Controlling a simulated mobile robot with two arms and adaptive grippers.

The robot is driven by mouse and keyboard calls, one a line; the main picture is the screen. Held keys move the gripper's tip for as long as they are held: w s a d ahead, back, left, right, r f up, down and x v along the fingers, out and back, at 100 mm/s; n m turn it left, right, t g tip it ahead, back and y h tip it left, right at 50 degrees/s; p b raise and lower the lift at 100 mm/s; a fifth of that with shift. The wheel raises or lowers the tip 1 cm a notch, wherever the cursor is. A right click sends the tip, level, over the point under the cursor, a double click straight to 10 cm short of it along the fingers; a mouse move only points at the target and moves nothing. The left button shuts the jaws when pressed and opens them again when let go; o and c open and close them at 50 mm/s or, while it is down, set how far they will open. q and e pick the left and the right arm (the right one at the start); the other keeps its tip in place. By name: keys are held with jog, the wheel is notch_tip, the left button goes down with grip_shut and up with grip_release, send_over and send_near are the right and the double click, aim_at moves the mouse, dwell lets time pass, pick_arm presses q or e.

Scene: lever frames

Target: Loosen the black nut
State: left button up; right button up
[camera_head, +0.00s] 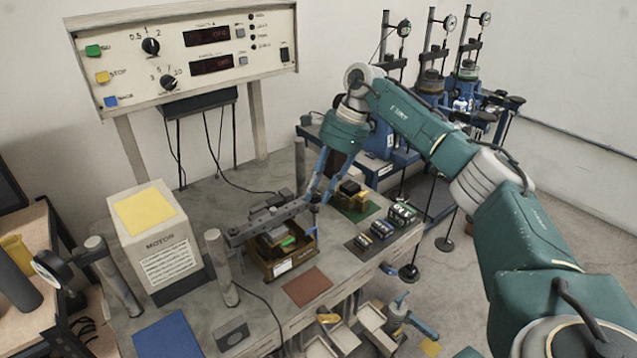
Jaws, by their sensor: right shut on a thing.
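My right arm reaches in from the right, and my right gripper (318,194) points down at the right end of a dark lever bar (268,219) on the bench. Its blue fingers are shut at the bar's end, where the black nut sits. The nut is small and mostly hidden between the fingertips, so its thread and how far it is turned cannot be seen. The bar runs above an open brown box (292,262) with dark parts and a green piece inside. My left gripper is not in view.
A white motor box (168,262) with a yellow top stands left, near upright grey posts (221,267). A control panel (190,55) rises behind. A brass part on a green mat (358,208) and small dark blocks (382,230) lie right of the gripper. A brown mat (307,287) lies in front.

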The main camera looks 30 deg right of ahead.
jog(key=shift+w+r+n+p, duration=0.3)
jog(key=shift+r+n, duration=0.1)
jog(key=shift+n, duration=0.2)
jog(key=o, duration=0.9)
jog(key=shift+o, duration=0.8)
jog(key=shift+a+f, duration=0.1)
jog(key=shift+f, duration=0.15)
jog(key=w+v, duration=0.1)
jog(key=v, duration=1.1)
jog(key=shift+s, duration=0.3)
